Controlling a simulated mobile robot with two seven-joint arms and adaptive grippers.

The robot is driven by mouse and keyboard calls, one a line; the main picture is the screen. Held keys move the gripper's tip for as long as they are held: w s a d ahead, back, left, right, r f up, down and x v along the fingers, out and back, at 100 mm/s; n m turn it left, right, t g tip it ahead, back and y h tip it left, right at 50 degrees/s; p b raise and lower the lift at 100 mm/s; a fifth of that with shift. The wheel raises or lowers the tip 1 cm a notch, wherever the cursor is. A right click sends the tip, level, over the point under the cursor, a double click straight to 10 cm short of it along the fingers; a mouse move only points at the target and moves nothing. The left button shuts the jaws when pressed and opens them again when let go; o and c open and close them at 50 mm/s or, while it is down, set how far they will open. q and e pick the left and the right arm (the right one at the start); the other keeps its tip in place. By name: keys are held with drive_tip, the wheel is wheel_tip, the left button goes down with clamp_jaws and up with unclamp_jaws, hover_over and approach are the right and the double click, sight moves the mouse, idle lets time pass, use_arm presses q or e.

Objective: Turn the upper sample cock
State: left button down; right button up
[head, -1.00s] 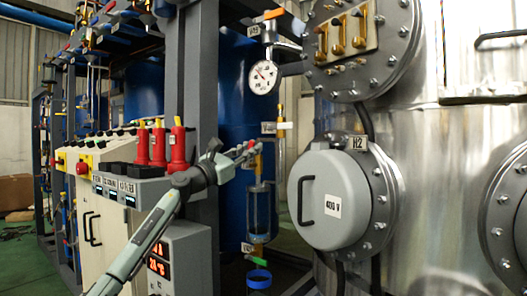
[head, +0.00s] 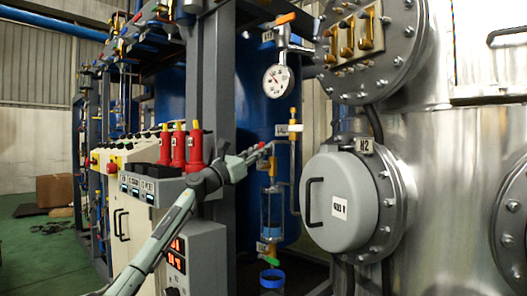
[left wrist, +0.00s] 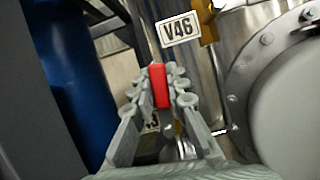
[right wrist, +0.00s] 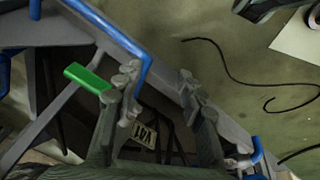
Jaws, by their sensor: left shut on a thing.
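My left gripper (left wrist: 161,84) is shut on this handle, one finger on each side. In the head view my left gripper (head: 258,152) reaches from the left to the cock above the glass sample vessel (head: 271,208); its fingers hide most of the handle there. My right gripper (right wrist: 160,80) shows only in the right wrist view. Its fingers are apart with nothing between them. A green bar (right wrist: 87,78) shows beside its left finger.
A pressure gauge (head: 277,80) hangs above the cock. A round grey cover (head: 345,200) with a handle is close on the right. Red plugs (head: 179,147) and a control box (head: 150,188) stand left of the gripper. A blue ring-shaped cup (head: 272,278) is below the vessel.

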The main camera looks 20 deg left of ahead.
use_arm(q)
drive_tip(key=c, duration=1.5)
unclamp_jaws()
drive_tip(key=v, duration=1.2)
